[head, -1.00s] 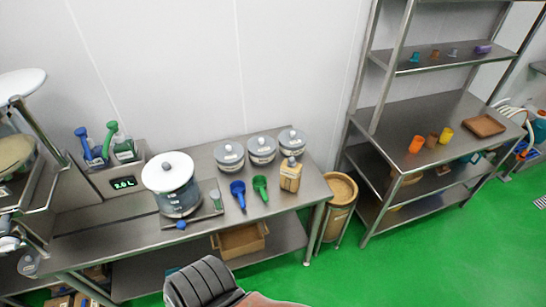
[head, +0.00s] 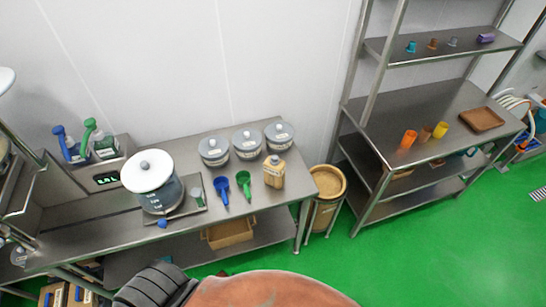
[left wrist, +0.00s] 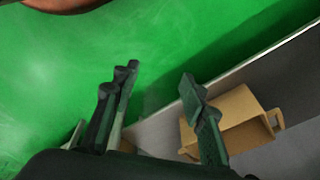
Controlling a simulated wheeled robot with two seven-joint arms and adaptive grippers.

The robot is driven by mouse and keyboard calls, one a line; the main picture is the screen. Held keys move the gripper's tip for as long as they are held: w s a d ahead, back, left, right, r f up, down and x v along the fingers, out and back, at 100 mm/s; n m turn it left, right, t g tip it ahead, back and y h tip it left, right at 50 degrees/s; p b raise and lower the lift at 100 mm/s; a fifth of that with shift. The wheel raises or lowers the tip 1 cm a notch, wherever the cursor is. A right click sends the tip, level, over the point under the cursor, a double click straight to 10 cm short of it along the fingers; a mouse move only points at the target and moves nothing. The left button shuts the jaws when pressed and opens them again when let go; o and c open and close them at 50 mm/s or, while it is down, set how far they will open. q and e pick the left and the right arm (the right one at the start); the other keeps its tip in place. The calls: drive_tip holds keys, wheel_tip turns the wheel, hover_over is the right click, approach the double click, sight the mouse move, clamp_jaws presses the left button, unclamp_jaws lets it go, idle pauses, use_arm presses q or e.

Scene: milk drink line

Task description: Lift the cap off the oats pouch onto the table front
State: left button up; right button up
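A tan pouch (head: 273,174) with a label stands upright near the right end of the steel table (head: 262,218). A small cap (head: 273,159) appears to sit on its top; the lettering is too small to read. My left gripper (left wrist: 160,84) shows in the left wrist view with its fingers wide apart and nothing between them. It is over the green floor near the table's edge, away from the pouch. My right gripper is out of view.
Blue (head: 222,189) and green (head: 244,185) scoops lie left of the pouch, with several lidded grey tubs behind. A large white-lidded jar (head: 148,170) stands farther left. A cardboard box (head: 229,233) is on the lower shelf. A tan bin (head: 327,182) stands right of the table.

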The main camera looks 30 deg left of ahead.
use_arm(q)
drive_tip(key=w+a+r+t+p, duration=0.1)
drive_tip(key=w+r+p, duration=0.15)
drive_tip(key=r, duration=0.95)
drive_tip(key=w+a+r+n+t+y+p, duration=0.1)
drive_tip(key=w+r, duration=0.3)
drive_tip(key=r, duration=0.9)
drive_tip(key=w+a+r+t+p, duration=0.1)
drive_tip(key=w+r, duration=0.2)
drive_tip(key=r, duration=0.9)
drive_tip(key=t, duration=1.2)
approach(273, 159)
drive_tip(key=w, duration=0.4)
drive_tip(key=shift+n, duration=0.4)
drive_tip(key=w, duration=0.2)
drive_tip(key=w+p, duration=0.1)
drive_tip(key=w, duration=0.2)
drive_tip(key=w+a+f+p, duration=0.1)
drive_tip(key=w, duration=0.1)
drive_tip(key=shift+w, duration=0.2)
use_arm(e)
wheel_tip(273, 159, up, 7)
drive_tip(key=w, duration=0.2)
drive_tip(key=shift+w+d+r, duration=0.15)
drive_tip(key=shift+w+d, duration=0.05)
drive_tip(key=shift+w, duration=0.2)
